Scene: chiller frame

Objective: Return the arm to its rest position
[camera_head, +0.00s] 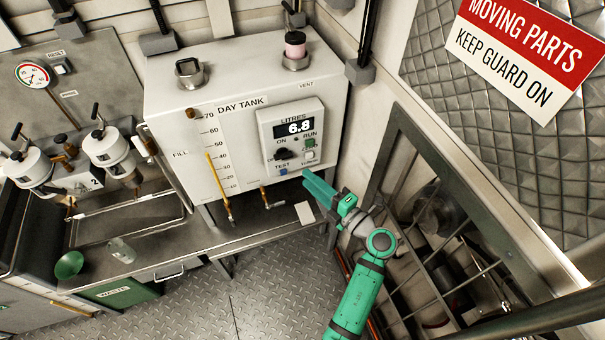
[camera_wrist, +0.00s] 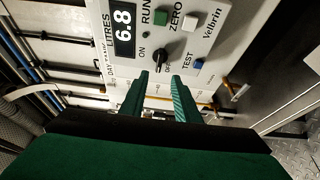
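My arm (camera_head: 360,295) is green and reaches up from the lower middle of the head view, bent at a joint. My gripper (camera_head: 308,179) points left, in front of the lower right of the white day tank (camera_head: 235,90). It appears just below the control panel (camera_head: 267,118), whose display reads 6.8. In the wrist view, the two green fingers of my gripper (camera_wrist: 160,76) stand apart with nothing between them. The panel (camera_wrist: 205,20) lies beyond the fingertips, with its knob, RUN, ZERO and TEST buttons. I cannot tell whether the fingertips touch anything.
A metal guard frame (camera_head: 450,210) stands close to the right of my arm, with machinery behind it. A warning sign (camera_head: 525,50) hangs above. Left are a steel bench (camera_head: 200,240), filter housings (camera_head: 105,147) and a green funnel (camera_head: 69,264). The checker-plate floor (camera_head: 265,300) is clear.

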